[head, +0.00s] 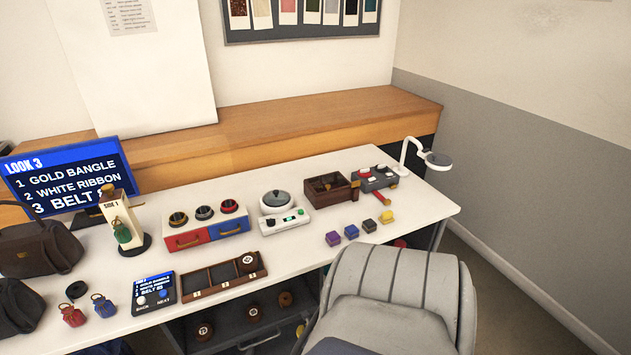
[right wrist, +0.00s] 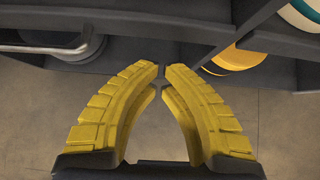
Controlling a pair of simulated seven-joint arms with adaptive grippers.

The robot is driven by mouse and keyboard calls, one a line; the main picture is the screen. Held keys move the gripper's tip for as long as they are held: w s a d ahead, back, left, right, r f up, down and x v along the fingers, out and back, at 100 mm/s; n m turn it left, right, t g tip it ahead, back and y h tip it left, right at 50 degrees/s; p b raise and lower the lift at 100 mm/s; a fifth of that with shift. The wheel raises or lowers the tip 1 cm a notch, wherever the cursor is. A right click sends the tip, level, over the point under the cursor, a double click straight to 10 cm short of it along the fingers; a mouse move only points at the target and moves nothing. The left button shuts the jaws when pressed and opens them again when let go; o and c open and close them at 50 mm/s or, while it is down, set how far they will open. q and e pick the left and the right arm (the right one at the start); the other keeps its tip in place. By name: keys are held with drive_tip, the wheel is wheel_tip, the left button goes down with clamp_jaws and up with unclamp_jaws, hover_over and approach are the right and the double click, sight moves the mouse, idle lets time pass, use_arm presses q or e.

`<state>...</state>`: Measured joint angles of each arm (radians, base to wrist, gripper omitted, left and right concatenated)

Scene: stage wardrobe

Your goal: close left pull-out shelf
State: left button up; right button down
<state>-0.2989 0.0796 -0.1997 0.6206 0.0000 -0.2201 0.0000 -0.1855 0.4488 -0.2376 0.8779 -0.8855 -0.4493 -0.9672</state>
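Under the white table, a dark shelf (head: 224,317) with several brown round things on it shows at the lower middle of the head view. A pale bar handle (head: 262,341) shows at its front edge. How far the shelf is pulled out is hard to tell. In the right wrist view, my right gripper (right wrist: 162,70) has yellow fingers bent together, tips nearly meeting, with nothing seen between them. A metal handle (right wrist: 45,46) on a dark front lies beyond the fingers to the left, apart from them. My left gripper is not in view.
The white table (head: 330,222) carries boxes, a scale, a lamp and bags. In the right wrist view, a yellow round item (right wrist: 238,58) sits in a dark compartment at the upper right. Bare floor (right wrist: 285,125) lies below the fingers.

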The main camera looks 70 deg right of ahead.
drive_tip(key=v, duration=0.9)
drive_tip(key=s+a+f+m+g+y, duration=0.2)
drive_tip(key=s+a+f+m, duration=0.3)
drive_tip(key=s+f+m, duration=0.25)
drive_tip(key=s+a+f+m+g+y, duration=0.2)
drive_tip(key=s+a+f+m, duration=0.2)
drive_tip(key=s+f+m, duration=0.4)
drive_tip(key=s+a+f+m, duration=0.2)
drive_tip(key=a, duration=0.4)
drive_tip(key=s+a+f+m+y, duration=0.1)
drive_tip(key=s+a+m, duration=0.1)
drive_tip(key=a, duration=0.5)
drive_tip(key=s+a+f+m+g+y, duration=0.1)
drive_tip(key=s+a+f+m, duration=0.1)
drive_tip(key=a+m, duration=0.2)
drive_tip(key=shift+a+f, duration=0.3)
drive_tip(key=shift+a, duration=0.95)
drive_tip(key=shift+s, duration=0.1)
